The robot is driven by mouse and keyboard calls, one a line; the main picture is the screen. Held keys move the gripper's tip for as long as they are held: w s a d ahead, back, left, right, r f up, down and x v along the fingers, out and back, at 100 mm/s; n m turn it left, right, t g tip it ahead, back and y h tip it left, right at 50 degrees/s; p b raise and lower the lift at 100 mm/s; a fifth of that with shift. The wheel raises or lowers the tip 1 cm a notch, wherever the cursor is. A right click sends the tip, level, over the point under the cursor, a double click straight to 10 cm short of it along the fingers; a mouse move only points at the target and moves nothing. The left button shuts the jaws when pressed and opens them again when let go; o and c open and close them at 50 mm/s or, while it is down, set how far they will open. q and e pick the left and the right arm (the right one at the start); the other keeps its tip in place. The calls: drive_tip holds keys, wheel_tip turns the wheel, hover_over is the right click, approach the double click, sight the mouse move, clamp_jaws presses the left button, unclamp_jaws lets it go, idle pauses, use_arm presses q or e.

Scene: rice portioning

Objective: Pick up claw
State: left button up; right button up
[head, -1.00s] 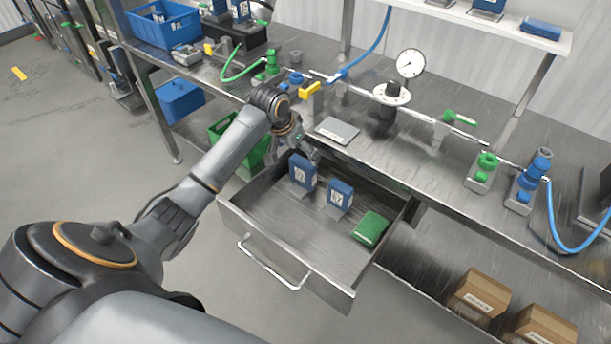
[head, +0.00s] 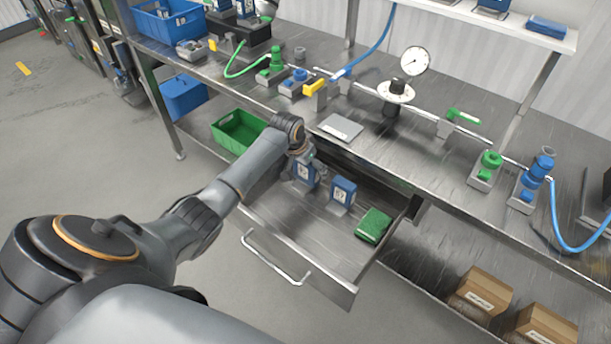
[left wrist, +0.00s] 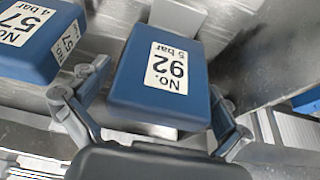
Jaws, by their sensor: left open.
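I can make out no separate thing that is clearly a claw. My left gripper (head: 306,158) reaches down into the open drawer (head: 290,245), over the left one of two blue blocks (head: 306,174). A second blue block, "No. 57, 4 bar" (left wrist: 40,42), lies beside the left finger. The other blue block (head: 343,191) stands to the right in the drawer. My right gripper is not in view.
A green block (head: 374,225) lies at the drawer's right side. The steel bench (head: 400,150) above carries a gauge (head: 414,61), valves, pipes and a grey plate (head: 340,127). A green crate (head: 238,130) stands left of the drawer. Cardboard boxes (head: 480,290) sit lower right.

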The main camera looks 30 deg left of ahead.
use_arm(q)
drive_tip(key=shift+c, duration=0.4)
drive_tip(key=c, duration=1.4)
drive_tip(key=shift+r, duration=0.1)
drive_tip(key=shift+c, duration=1.2)
